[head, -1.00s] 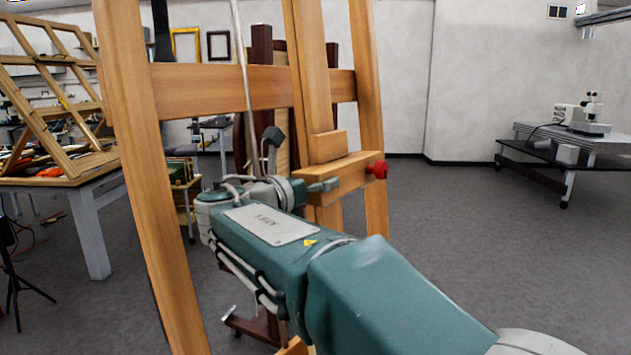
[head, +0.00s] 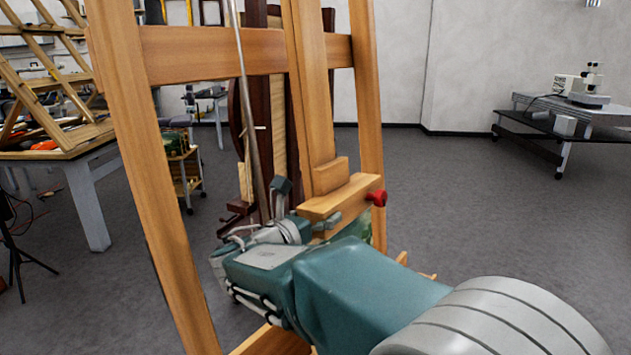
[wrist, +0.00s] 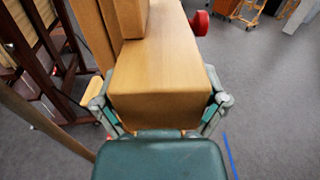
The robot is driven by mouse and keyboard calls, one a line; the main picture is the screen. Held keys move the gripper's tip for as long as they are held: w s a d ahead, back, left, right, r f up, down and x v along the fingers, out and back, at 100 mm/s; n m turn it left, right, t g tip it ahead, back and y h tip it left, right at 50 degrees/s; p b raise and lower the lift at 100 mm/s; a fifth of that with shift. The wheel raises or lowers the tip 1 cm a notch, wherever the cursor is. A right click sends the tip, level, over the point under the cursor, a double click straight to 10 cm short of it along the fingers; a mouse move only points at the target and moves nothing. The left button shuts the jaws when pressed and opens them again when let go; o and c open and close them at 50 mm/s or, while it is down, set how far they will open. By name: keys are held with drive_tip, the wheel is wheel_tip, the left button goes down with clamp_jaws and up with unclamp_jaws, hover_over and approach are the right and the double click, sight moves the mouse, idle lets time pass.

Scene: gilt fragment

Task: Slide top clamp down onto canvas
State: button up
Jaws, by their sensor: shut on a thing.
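The top clamp (head: 340,198) is a wooden block with a red knob (head: 377,198) on the easel's central mast (head: 311,90). My gripper (head: 322,224) is shut on its near end. In the wrist view the clamp block (wrist: 165,70) fills the middle, with one finger of my gripper (wrist: 158,108) on each side of it. A small green painted patch, apparently the canvas (head: 366,229), shows just below the clamp. My arm hides most of it, so I cannot tell whether clamp and canvas touch.
The easel's left post (head: 150,180) stands close beside my arm, and a crossbar (head: 215,52) runs above. A thin rod (head: 246,110) slants down to the left of the mast. A workbench (head: 75,150) is at left and a microscope table (head: 560,125) at far right. The floor at right is clear.

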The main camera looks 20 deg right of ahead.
sight(318, 234)
wheel_tip(318, 234, down, 4)
drive_tip(key=shift+s+d+f, duration=0.1)
drive_tip(key=shift+s, duration=0.05)
idle(0.3)
drive_tip(key=o, duration=1)
drive_tip(key=shift+c, duration=0.2)
drive_tip(key=shift+r, duration=0.2)
drive_tip(key=shift+s+a, duration=0.15)
drive_tip(key=shift+a, duration=0.2)
drive_tip(key=v, duration=1.1)
